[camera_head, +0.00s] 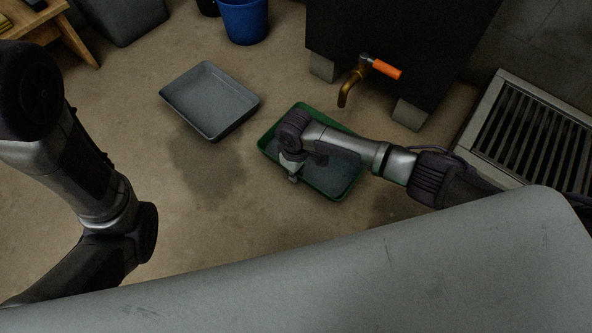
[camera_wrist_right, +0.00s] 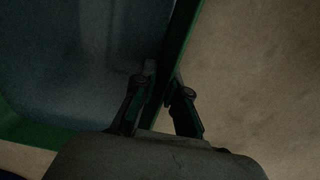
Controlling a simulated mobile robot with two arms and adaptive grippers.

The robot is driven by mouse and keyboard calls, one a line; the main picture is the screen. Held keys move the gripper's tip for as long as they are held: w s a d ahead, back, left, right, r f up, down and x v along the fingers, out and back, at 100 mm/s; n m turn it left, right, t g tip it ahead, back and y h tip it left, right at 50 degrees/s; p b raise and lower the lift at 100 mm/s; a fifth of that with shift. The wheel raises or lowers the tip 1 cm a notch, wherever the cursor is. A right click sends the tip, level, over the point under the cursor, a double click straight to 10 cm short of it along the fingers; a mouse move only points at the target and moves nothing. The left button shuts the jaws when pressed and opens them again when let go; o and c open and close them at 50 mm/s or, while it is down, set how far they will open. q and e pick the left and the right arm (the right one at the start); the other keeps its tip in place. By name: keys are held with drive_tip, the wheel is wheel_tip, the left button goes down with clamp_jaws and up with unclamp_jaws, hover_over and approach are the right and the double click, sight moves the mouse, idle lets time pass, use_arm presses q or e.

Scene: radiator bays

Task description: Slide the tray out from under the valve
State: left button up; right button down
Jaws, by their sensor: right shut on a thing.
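The green tray (camera_head: 336,195) lies on the floor in front of the dark radiator body, with a dark grey surface inside, perhaps liquid. The brass valve (camera_head: 349,86) with an orange handle (camera_head: 386,69) sticks out above the floor just behind the tray; whether its spout is over the tray I cannot tell. My right gripper (camera_head: 293,178) is at the tray's near left rim. In the right wrist view its fingers (camera_wrist_right: 163,84) straddle the green rim (camera_wrist_right: 184,32) and are shut on it. My left arm shows at the left, but its gripper is not in view.
A grey empty tray (camera_head: 208,95) lies to the left on the floor. Dark wet patches mark the floor near both trays. A blue bucket (camera_head: 243,20) stands at the back, a floor grate (camera_head: 530,135) at the right.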

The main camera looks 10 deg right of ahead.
sight(270, 208)
drive_tip(key=shift+s+a+r+p, duration=0.1)
drive_tip(key=shift+s+a+p, duration=0.9)
drive_tip(key=shift+a, duration=0.25)
drive_tip(key=shift+s+a+p, duration=0.55)
drive_tip(key=shift+s+a, duration=0.3)
drive_tip(key=shift+a, duration=0.2)
drive_tip(key=shift+s+a+p, duration=0.95)
drive_tip(key=shift+s+a, duration=0.25)
drive_tip(key=shift+a, duration=0.3)
drive_tip(key=shift+s+a+p, duration=0.3)
drive_tip(key=shift+s+a, duration=0.15)
drive_tip(key=shift+a, duration=0.15)
drive_tip(key=shift+s+a, duration=0.1)
drive_tip(key=shift+a, duration=0.05)
